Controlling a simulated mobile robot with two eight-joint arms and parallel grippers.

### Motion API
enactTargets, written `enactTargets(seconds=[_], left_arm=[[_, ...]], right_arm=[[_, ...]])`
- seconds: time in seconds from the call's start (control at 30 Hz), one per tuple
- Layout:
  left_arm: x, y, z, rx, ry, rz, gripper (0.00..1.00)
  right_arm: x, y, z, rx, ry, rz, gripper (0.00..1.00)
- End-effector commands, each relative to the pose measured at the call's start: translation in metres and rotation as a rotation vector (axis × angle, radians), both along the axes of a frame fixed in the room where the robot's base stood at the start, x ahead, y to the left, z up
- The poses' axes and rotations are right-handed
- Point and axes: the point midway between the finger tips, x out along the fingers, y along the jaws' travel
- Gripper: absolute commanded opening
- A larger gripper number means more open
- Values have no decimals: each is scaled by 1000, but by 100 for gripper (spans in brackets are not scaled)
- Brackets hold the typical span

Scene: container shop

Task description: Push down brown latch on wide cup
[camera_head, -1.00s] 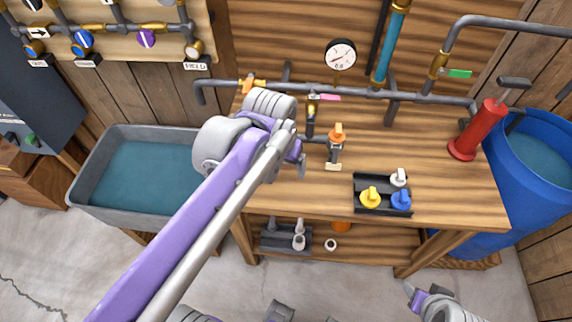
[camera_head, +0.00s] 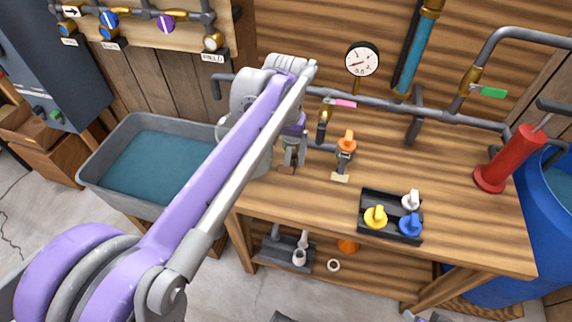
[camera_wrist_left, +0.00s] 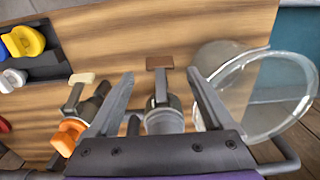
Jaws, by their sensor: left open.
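My left gripper (camera_head: 293,150) is over the workbench's left part, pointing down, and is open. In the left wrist view its fingers (camera_wrist_left: 160,76) stand apart on either side of a grey fitting (camera_wrist_left: 163,115). A grey lever with a brown end tab, the brown latch (camera_wrist_left: 159,62), extends from that fitting between the fingertips. In the head view the brown latch (camera_head: 287,170) is small below the gripper. A wide clear cup (camera_wrist_left: 255,95) is right of the fingers in the wrist view; in the head view my arm mostly hides it. Only a sliver of my right gripper shows at the bottom edge.
An orange-knobbed valve (camera_head: 346,143) with a cream-tipped lever stands close beside the gripper. A black tray (camera_head: 372,231) holds yellow, blue and white knobs. A red cylinder (camera_head: 508,160) is at the right, and a grey water trough (camera_head: 96,180) at the left. Pipes run behind the bench.

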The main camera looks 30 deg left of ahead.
Motion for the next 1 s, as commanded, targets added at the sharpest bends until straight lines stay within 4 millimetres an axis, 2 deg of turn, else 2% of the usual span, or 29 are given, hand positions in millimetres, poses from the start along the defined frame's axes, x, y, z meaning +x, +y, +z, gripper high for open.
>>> enactTargets(seconds=[0.1,0.3,0.63,0.67,1.0], left_arm=[[0,0,-22,0,0,0,85],[0,0,-41,0,0,-1,85],[0,0,-44,0,0,-1,85],[0,0,-44,0,0,-1,81],[0,0,-44,0,0,-1,20]], right_arm=[[0,0,-4,0,1,0,50],[0,0,-7,0,2,0,50],[0,0,-7,0,2,0,50],[0,0,-7,0,2,0,50],[0,0,-7,0,2,0,50]])
